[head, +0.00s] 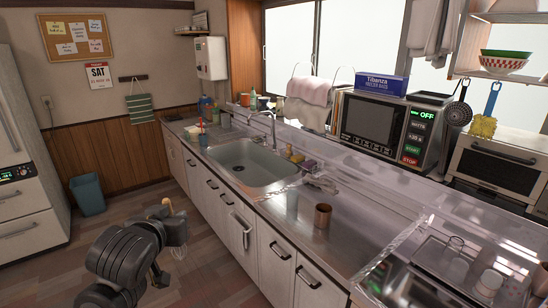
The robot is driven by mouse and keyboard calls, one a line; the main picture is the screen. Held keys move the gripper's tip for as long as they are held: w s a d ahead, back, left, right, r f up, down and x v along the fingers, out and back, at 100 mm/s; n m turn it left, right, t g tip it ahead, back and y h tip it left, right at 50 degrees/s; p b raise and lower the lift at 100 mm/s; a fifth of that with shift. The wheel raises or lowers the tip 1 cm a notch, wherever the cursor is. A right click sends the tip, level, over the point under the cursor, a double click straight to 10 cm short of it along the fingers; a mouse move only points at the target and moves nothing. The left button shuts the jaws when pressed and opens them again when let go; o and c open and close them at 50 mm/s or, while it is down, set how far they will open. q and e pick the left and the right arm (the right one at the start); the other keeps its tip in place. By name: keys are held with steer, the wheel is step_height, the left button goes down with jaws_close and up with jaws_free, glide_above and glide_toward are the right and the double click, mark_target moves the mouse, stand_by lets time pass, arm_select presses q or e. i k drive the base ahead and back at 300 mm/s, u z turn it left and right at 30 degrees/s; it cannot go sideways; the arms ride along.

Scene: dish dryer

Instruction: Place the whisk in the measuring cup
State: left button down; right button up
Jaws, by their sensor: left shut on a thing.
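My left gripper (175,230) is over the floor in front of the counter cabinets, at the lower left of the head view. It is shut on the whisk (179,251); faint wire loops show below the jaws and a brown handle end above them. The grip itself is mostly hidden by my own arm. A copper-coloured cup (323,217) stands upright on the steel counter right of the sink, apart from the gripper. I cannot tell for sure whether it is the measuring cup. My right gripper is not in view.
The sink (250,163) is set into the counter. A crumpled cloth (322,185) lies behind the copper cup. A dish rack (465,268) with several cups is at the lower right. A microwave (388,126) stands behind. The counter around the copper cup is mostly clear.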

mark_target(293, 207)
steer(key=u, duration=0.1)
steer(key=i, duration=1.4)
steer(key=z, duration=1.05)
steer(key=i, duration=0.25)
steer(key=z, duration=0.2)
